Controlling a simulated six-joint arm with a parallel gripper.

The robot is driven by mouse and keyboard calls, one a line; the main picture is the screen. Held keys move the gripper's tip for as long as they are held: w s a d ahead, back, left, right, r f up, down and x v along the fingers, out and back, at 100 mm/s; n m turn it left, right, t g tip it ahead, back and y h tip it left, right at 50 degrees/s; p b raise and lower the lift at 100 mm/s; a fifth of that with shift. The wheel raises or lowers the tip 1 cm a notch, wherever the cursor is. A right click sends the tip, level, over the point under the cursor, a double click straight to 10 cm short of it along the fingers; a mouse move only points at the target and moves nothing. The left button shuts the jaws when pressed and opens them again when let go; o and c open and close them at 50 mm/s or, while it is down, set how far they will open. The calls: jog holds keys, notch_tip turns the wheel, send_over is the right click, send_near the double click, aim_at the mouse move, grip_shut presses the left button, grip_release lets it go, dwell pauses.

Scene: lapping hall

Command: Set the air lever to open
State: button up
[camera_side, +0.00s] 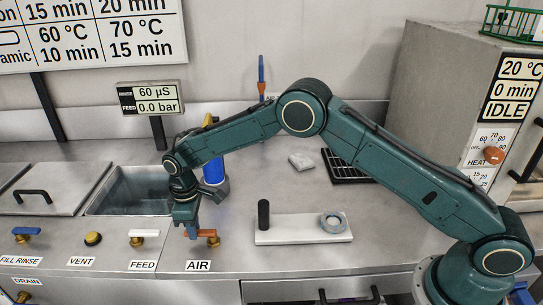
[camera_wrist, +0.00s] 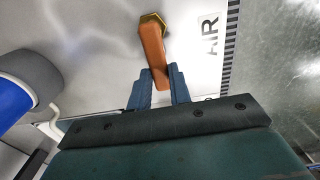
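The air lever (camera_side: 207,233) has an orange handle on a brass base and stands on the front of the steel counter, above the AIR label (camera_side: 198,266). In the side view its handle points left, toward my gripper (camera_side: 190,232). In the wrist view the orange lever (camera_wrist: 152,45) runs from its brass base down between the blue fingers of my gripper (camera_wrist: 159,85). The fingers flank the handle's free end closely on both sides, with no clear gap, and appear shut on it. The AIR label (camera_wrist: 210,34) lies to the right there.
Left along the front edge are the white feed lever (camera_side: 144,233), the vent knob (camera_side: 93,238) and the blue fill-rinse lever (camera_side: 26,231). A basin (camera_side: 130,190) lies behind them. A white plate (camera_side: 285,237) with a black peg and ring stands to the right.

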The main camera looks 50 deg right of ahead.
grip_shut()
jog(key=shift+w+d+m, duration=0.1)
jog(key=shift+m, duration=0.3)
jog(key=m, duration=0.1)
jog(key=d+m, duration=0.1)
jog(key=m, duration=0.1)
jog(key=shift+w+d, duration=0.1)
jog(key=shift+w, duration=0.25)
jog(key=m, duration=0.2)
jog(key=d+m, duration=0.1)
jog(key=m, duration=0.1)
jog(key=d+m, duration=0.1)
jog(key=shift+w+m, duration=0.25)
jog(key=shift+m, duration=0.15)
jog(key=m, duration=0.1)
jog(key=d+m, duration=0.1)
jog(key=m, duration=0.2)
jog(key=shift+s+d, duration=0.25)
jog(key=shift+d, duration=0.1)
jog(key=shift+s+d+m, duration=0.2)
jog(key=shift+d+m, duration=0.15)
jog(key=shift+m, duration=0.75)
jog(key=shift+s+d+m, duration=0.2)
jog(key=shift+d+m, duration=0.1)
jog(key=shift+m, duration=0.8)
jog(key=o, duration=0.8)
grip_release()
jog(key=shift+s, duration=0.1)
